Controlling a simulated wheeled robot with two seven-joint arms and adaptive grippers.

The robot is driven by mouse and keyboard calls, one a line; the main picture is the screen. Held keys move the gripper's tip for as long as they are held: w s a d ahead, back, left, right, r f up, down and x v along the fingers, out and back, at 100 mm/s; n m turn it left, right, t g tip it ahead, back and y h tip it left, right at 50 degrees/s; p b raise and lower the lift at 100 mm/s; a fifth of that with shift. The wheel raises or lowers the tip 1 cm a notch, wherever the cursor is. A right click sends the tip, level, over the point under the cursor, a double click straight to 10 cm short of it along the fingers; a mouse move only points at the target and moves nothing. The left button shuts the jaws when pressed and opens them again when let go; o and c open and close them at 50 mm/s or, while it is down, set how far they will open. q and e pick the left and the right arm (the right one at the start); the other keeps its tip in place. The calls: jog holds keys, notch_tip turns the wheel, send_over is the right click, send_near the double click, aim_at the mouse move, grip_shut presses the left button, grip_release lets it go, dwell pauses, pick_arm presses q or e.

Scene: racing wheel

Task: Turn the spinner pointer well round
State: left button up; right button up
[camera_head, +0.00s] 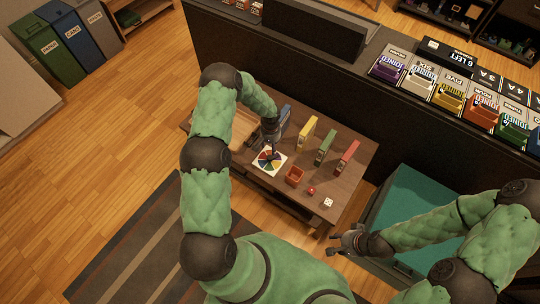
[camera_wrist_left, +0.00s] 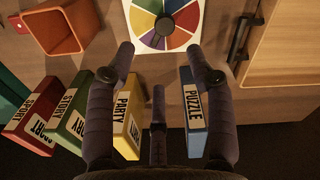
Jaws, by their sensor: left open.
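The spinner is a white square board with a multicoloured wheel (camera_head: 270,160) on the low table, and it also shows at the top of the left wrist view (camera_wrist_left: 185,22). A dark hub (camera_wrist_left: 164,25) sits at the wheel's middle; the pointer's direction is hard to make out. My left gripper (camera_head: 270,140) is just above the board's far side. In the left wrist view my left gripper (camera_wrist_left: 160,50) is open and empty, its fingertips either side of the wheel's near edge. My right gripper (camera_head: 338,243) appears open and empty, off the table's front right.
Blue (camera_head: 284,120), yellow (camera_head: 307,132), green (camera_head: 326,147) and red (camera_head: 347,157) boxes stand along the table's back. An orange bin (camera_head: 294,176), a red die (camera_head: 311,190) and a white die (camera_head: 328,202) are right of the spinner. A wooden tray (camera_head: 243,128) lies left.

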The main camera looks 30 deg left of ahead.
aim_at(270, 157)
pick_arm(q)
jog(key=f+b, duration=0.1)
jog(key=f, duration=0.2)
jog(key=f+b, duration=0.1)
jog(key=f, duration=0.3)
jog(key=f+b, duration=0.1)
jog(key=f, duration=0.2)
jog(key=shift+w+a+f, duration=0.1)
jog(key=shift+a+f, duration=0.15)
jog(key=shift+f, duration=0.05)
grip_shut()
